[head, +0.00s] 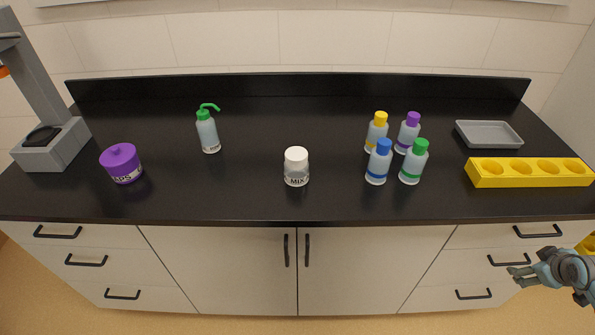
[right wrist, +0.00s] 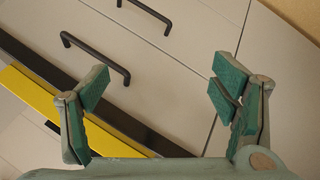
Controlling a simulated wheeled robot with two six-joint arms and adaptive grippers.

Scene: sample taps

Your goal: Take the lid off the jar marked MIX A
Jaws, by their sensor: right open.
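The jar marked MIX (head: 297,174) stands upright on the black bench, near the middle of its front part. Its clear body carries a white label; any letter after MIX is too small to read. A white lid (head: 296,154) sits on top of it. My right gripper (head: 518,277) is low at the right in the head view, in front of the drawers and below the bench top, far from the jar. In the right wrist view its two green-padded fingers (right wrist: 160,95) are spread apart with nothing between them. My left gripper is not in view.
A purple pot (head: 121,164) and a green-topped wash bottle (head: 208,133) stand left of the jar. Several colour-capped bottles (head: 376,166) stand to its right, then a grey tray (head: 488,134) and a yellow rack (head: 528,180). The bench around the jar is clear.

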